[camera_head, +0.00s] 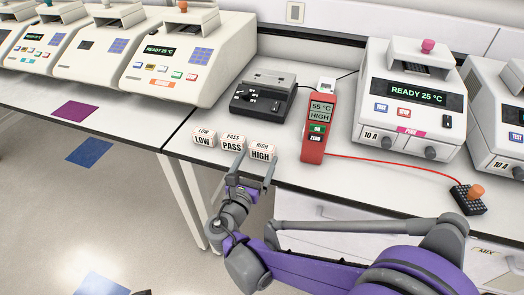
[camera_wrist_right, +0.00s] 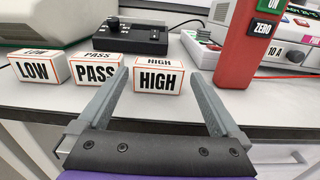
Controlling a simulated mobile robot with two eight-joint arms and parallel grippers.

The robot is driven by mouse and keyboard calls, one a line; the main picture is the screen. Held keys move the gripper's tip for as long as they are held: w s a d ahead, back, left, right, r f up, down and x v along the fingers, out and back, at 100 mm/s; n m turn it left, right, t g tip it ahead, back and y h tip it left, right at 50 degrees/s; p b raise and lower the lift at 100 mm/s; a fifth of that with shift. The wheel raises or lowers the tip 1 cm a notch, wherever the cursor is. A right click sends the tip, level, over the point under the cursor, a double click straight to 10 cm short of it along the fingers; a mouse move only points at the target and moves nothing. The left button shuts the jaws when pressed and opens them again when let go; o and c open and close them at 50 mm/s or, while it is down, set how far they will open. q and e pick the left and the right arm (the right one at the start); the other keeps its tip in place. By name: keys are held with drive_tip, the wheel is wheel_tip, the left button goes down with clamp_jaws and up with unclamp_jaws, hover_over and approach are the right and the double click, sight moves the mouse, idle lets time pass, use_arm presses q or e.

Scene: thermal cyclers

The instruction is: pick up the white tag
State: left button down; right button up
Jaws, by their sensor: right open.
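Three white block-like tags stand in a row near the front edge of the bench: LOW (camera_head: 203,139), PASS (camera_head: 232,143) and HIGH (camera_head: 261,151). In the right wrist view, LOW (camera_wrist_right: 37,68) is at the left, PASS (camera_wrist_right: 96,70) is in the middle and HIGH (camera_wrist_right: 158,77) is between the finger lines. My right gripper (camera_head: 254,172) is open and empty, in front of HIGH. Its fingers (camera_wrist_right: 157,85) point at HIGH, one on each side in the picture; I see no grip on it. My left gripper is not in view.
A red handheld meter (camera_head: 318,130) reading 55 °C HIGH stands to the right of HIGH. A dark grey device (camera_head: 263,97) is behind the tags. White cyclers (camera_head: 411,100) stand at the right. A red cable leads to a black block (camera_head: 468,200).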

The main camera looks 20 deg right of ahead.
sight(260, 151)
drive_tip(key=x, duration=0.5)
drive_tip(key=shift+r, duration=0.15)
drive_tip(key=shift+a, duration=0.1)
drive_tip(key=c, duration=1)
